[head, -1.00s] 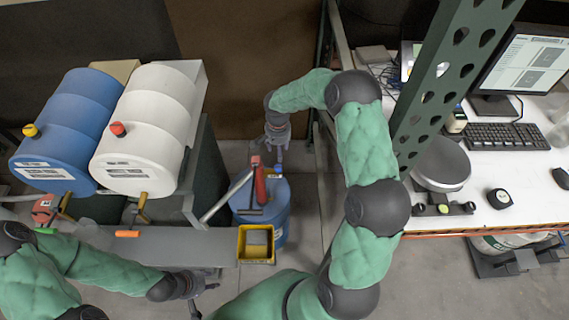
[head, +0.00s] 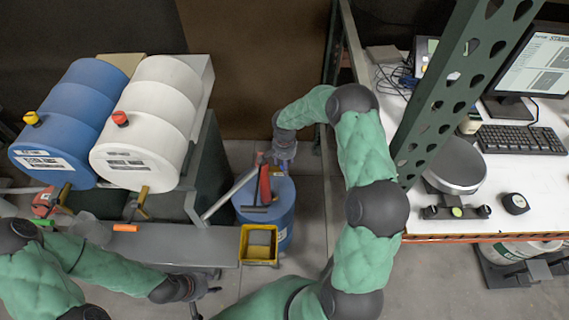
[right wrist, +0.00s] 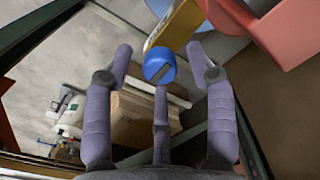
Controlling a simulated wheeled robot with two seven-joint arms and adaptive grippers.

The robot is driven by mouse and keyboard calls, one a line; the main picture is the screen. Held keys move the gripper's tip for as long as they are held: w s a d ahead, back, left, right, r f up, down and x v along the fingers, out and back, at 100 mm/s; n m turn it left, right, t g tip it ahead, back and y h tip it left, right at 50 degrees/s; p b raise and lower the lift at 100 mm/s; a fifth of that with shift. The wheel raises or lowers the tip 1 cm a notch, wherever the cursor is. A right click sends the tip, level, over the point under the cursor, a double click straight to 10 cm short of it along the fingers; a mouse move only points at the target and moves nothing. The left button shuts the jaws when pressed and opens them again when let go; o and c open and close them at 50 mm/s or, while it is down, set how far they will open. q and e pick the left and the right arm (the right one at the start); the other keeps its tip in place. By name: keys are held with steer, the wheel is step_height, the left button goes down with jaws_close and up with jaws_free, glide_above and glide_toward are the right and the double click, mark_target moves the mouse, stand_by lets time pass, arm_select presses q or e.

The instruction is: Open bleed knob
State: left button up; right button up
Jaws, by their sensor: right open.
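In the right wrist view, a round blue knob (right wrist: 159,66) with a dark slot across its face sits between the fingertips of my right gripper (right wrist: 166,62). The fingers are spread to either side of it, with gaps, and a middle finger points at it from below. In the head view, my right gripper (head: 285,152) is above the back of the blue drum (head: 281,222), beside its red pump part (head: 265,183); the knob is hard to make out there. My left gripper (head: 207,298) is open and empty at the bottom, in front of the grey shelf.
A blue barrel (head: 75,115) with a yellow knob (head: 32,118) and a white barrel (head: 160,105) with a red knob (head: 120,118) lie at left. A yellow bin (head: 259,260) stands before the drum. A green rack post (head: 445,100) and white table (head: 480,210) stand at right.

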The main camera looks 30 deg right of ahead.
steer(key=shift+c, duration=0.3)
jaws_close()
steer(key=n+b, duration=0.1)
steer(key=n, duration=0.3)
steer(key=shift+n, duration=0.4)
steer(key=n, duration=0.4)
steer(key=shift+n, duration=0.3)
steer(key=n, duration=0.4)
steer(key=shift+n, duration=2.2)
